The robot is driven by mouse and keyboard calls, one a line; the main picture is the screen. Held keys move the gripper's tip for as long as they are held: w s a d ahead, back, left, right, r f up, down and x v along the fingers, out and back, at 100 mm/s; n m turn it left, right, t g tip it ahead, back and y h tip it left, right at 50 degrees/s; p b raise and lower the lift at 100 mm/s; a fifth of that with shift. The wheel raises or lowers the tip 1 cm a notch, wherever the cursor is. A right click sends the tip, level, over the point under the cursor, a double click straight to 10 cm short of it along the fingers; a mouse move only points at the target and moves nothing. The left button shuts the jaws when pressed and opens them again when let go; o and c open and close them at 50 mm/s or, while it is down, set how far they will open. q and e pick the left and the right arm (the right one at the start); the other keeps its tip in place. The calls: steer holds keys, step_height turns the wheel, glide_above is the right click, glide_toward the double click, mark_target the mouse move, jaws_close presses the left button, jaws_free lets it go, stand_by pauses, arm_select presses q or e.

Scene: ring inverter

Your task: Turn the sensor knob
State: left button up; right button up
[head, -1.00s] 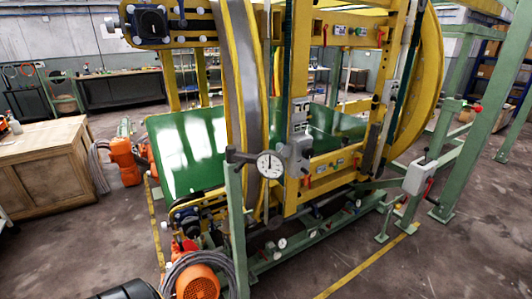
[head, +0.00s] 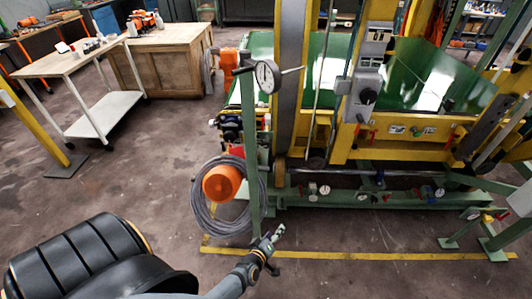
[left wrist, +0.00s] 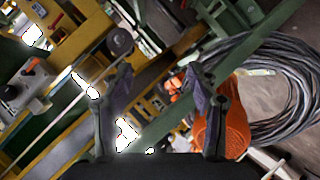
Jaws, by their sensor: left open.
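A grey box with a round black knob (head: 367,96) is fixed to the yellow and green machine, right of centre in the head view. I cannot tell for sure that this is the sensor knob. My left gripper (head: 278,232) is low in the head view, near the foot of that post and well below the knob, apart from both. In the left wrist view its two fingers (left wrist: 160,80) are spread with nothing between them. My right gripper is not in view.
An orange motor (head: 222,183) with a coiled grey cable (head: 203,212) stands left of the post. A yellow floor line (head: 350,255) runs along the machine's front. A white trolley (head: 108,114) and a wooden cabinet (head: 160,62) stand at the left. The floor between is clear.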

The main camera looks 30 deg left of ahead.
arm_select(q)
steer(key=w+a+r+n+t+y+b, duration=0.1)
steer(key=w+r+n+t, duration=0.15)
steer(key=r, duration=0.25)
steer(key=w+a+r+n+t+y, duration=0.1)
steer(key=w+r+n, duration=0.2)
steer(key=r, duration=0.2)
steer(key=n+y+b, duration=0.2)
steer(key=n+y, duration=0.6)
steer(key=n, duration=0.5)
glide_toward(266, 146)
steer(key=shift+t, duration=0.35)
steer(key=x, duration=0.3)
steer(key=p+x, duration=0.1)
steer(key=x, duration=0.6)
steer(key=shift+w+a+f, duration=0.25)
steer(key=shift+w+a, duration=0.05)
steer(key=shift+w, duration=0.1)
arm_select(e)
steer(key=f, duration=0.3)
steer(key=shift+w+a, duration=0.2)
arm_select(q)
steer(key=shift+c, duration=0.5)
steer(key=c, duration=1.1)
steer(key=shift+p, duration=0.3)
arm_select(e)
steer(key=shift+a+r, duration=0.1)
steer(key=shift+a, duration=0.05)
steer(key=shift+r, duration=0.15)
